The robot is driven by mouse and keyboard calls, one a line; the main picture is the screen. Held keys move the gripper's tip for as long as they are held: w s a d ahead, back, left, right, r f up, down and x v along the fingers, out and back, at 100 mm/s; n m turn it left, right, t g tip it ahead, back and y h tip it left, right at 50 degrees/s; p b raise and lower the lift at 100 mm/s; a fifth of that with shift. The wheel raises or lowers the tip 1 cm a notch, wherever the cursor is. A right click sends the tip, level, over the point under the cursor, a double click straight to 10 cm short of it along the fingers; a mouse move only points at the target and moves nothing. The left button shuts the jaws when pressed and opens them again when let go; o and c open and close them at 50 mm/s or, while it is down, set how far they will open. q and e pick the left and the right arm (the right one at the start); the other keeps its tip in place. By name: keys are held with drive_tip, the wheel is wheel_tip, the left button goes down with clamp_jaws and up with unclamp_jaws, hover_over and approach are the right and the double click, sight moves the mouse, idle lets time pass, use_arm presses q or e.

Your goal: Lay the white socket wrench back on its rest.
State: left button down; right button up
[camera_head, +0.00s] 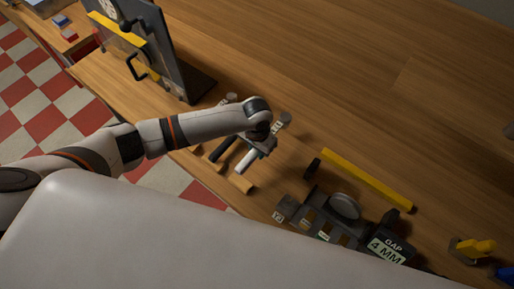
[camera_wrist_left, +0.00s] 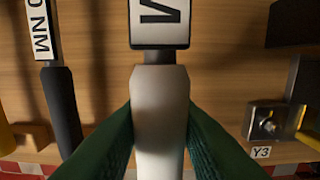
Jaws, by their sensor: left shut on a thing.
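The white socket wrench shows in the head view as a pale handle (camera_head: 245,161) sticking out below my left gripper (camera_head: 262,146), with its grey head (camera_head: 283,121) beyond. In the left wrist view its white handle (camera_wrist_left: 160,95) stands between the green fingers of my left gripper (camera_wrist_left: 160,125), which is shut on it. A label sits above the handle, partly cut off. Wooden rest pieces (camera_head: 242,184) lie just below the handle's end. I cannot tell whether the wrench touches the rest. My right gripper is out of view.
A black-handled wrench (camera_head: 222,149) lies close to the left; it also shows in the left wrist view (camera_wrist_left: 62,110). A dark upright panel (camera_head: 175,55) stands behind. A yellow bar (camera_head: 365,180) and a dark fixture (camera_head: 318,222) lie to the right. The far bench is clear.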

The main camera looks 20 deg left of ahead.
use_arm(q)
drive_tip(key=shift+r+p, duration=0.2)
drive_tip(key=shift+p, duration=0.1)
wheel_tip(320, 180, down, 6)
drive_tip(key=b, duration=0.3)
drive_tip(key=shift+r+b, duration=0.15)
drive_tip(key=shift+b, duration=0.15)
drive_tip(key=shift+f, duration=0.65)
drive_tip(key=c, duration=1.1)
unclamp_jaws()
drive_tip(key=shift+o, duration=0.2)
drive_tip(key=shift+s, duration=0.1)
